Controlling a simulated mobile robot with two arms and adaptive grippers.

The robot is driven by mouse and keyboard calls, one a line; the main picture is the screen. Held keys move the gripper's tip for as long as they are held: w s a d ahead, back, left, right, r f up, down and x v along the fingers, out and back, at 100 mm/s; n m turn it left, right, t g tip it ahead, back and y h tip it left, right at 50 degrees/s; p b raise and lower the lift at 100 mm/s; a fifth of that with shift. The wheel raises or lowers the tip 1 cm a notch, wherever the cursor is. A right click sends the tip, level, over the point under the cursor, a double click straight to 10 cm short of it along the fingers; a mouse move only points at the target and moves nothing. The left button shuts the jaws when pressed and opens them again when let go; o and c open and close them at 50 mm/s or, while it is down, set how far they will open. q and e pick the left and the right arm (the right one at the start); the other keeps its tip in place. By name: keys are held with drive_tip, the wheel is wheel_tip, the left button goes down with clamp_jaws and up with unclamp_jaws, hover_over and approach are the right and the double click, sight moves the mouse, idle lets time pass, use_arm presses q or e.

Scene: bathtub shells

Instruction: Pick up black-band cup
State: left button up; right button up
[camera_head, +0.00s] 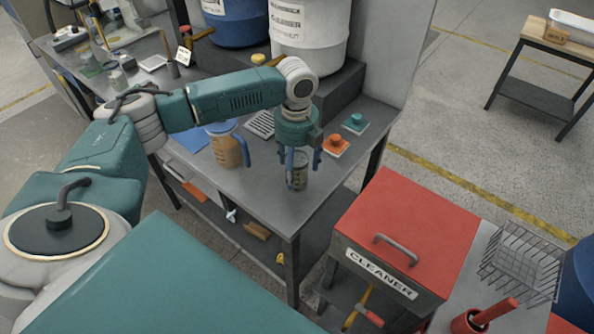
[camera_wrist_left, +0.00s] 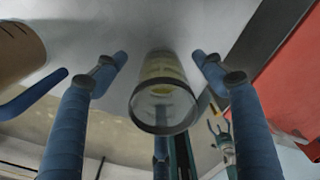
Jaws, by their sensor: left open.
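A clear cup with a dark band at its rim (camera_head: 299,178) stands on the grey table near its front right corner. In the left wrist view the cup (camera_wrist_left: 163,95) sits between the blue fingers, its rim toward the camera. My left gripper (camera_head: 298,168) is above and around the cup, its blue fingers apart and pointing down. In the left wrist view the fingertips (camera_wrist_left: 161,58) show clear of the cup on both sides. The lower part of the cup is partly hidden by a finger in the head view. My right gripper is not in view.
A brown jug with a blue handle (camera_head: 225,148) stands left of the cup. Orange (camera_head: 336,145) and teal (camera_head: 355,122) pieces lie behind it. A red-lidded cleaner box (camera_head: 410,225) is to the right, across a gap from the table.

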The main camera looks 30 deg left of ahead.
use_arm(q)
wheel_tip(320, 180, down, 2)
drive_tip(key=shift+s+f, duration=0.1)
drive_tip(key=c, duration=1.3)
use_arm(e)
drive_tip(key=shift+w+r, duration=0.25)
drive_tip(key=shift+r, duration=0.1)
use_arm(q)
drive_tip(key=shift+r, duration=0.2)
